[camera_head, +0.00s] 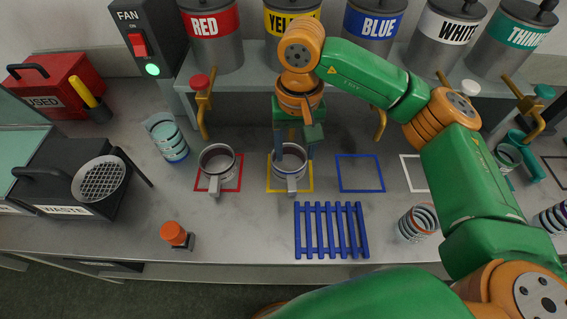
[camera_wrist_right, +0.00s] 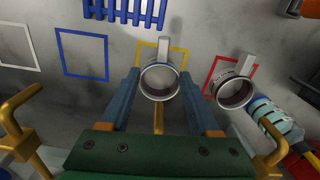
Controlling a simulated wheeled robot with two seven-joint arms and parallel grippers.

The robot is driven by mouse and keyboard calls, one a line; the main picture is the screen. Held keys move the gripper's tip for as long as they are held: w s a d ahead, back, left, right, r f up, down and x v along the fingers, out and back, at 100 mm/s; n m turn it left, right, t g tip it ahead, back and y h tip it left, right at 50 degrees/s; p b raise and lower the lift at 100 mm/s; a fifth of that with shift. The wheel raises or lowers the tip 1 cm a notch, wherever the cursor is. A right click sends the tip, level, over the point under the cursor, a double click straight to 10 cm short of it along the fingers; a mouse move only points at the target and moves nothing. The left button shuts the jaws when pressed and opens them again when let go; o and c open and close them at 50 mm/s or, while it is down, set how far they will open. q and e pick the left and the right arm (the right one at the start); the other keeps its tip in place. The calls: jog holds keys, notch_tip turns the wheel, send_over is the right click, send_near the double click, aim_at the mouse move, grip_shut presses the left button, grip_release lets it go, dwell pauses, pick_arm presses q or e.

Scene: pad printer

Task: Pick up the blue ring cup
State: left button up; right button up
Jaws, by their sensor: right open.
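A grey cup with a handle (camera_head: 292,177) stands upright in the yellow square outline; it also shows in the wrist view (camera_wrist_right: 160,94). A similar handled cup (camera_head: 216,166) stands in the red square, and in the wrist view (camera_wrist_right: 236,91) it is to the right. My right gripper (camera_head: 292,150) is open, pointing down over the cup in the yellow square. In the wrist view its two blue-grey fingers lie on either side of that cup with gaps. My left gripper is not in view.
A blue slatted rack (camera_head: 330,230) lies in front. Colour tanks with brass spouts line the back. The blue square outline (camera_head: 360,173) is empty.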

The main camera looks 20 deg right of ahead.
aim_at(291, 182)
jog(key=f+p, duration=0.1)
jog(key=f, duration=0.3)
jog(key=f+p, duration=0.1)
jog(key=f, duration=0.3)
jog(key=f+p, duration=0.2)
jog(key=f, duration=0.2)
jog(key=shift+s+a+f, duration=0.1)
jog(key=shift+s+a, duration=0.15)
jog(key=shift+a, duration=0.05)
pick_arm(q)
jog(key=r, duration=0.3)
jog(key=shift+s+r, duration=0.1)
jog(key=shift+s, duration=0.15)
pick_arm(e)
grip_shut()
